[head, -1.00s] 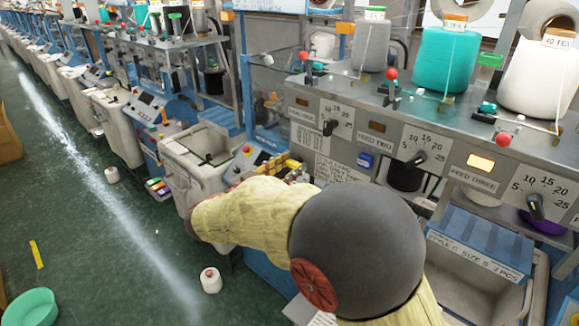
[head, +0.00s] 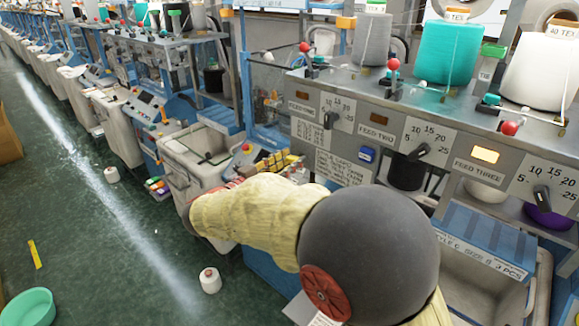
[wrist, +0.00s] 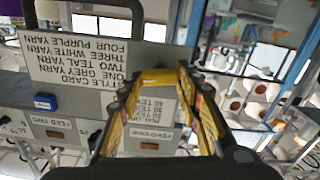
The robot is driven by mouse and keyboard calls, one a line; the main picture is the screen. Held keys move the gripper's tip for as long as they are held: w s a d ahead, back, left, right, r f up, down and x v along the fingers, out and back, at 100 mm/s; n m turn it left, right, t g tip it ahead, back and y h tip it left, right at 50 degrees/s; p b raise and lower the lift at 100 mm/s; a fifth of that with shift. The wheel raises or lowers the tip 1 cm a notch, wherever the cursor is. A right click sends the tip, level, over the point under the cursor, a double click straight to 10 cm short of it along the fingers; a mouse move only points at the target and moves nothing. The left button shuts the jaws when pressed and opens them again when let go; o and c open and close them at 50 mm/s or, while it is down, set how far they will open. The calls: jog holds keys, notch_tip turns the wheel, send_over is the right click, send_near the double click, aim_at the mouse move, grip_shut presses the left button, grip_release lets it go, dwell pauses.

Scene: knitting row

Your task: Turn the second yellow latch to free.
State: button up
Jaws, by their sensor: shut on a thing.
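My gripper (wrist: 160,90) has black and yellow fingers, and they are closed around a yellow latch (wrist: 158,76) in the wrist view. The latch runs across between the fingertips, in front of the machine's grey panel. In the head view my arm in its cream sleeve reaches left, and my gripper (head: 275,163) is partly visible beside the machine's left end. The arm hides much of that area, so I cannot tell the latch's angle or its place in the row there.
A style card (wrist: 85,50) and a small blue block (wrist: 45,101) are on the panel near my gripper. Feed dials (head: 427,140) line the machine front, with yarn cones (head: 450,52) above. A white spool (head: 210,280) lies on the open green floor.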

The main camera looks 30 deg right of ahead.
jog(key=n+b, duration=0.2)
jog(key=n, duration=0.1)
jog(key=shift+w+f+n, duration=0.1)
jog(key=shift+f+n, duration=0.05)
jog(key=shift+n, duration=0.15)
jog(key=n+b, duration=0.1)
jog(key=n, duration=0.3)
jog(key=shift+n+b, duration=0.3)
jog(key=n+p, duration=0.1)
jog(key=n, duration=0.3)
jog(key=shift+w+a, duration=0.1)
jog(key=shift+n+p, duration=0.55)
jog(key=shift+n, duration=1.25)
jog(key=shift+f, duration=0.1)
jog(key=o, duration=1.2)
jog(key=shift+c, duration=0.2)
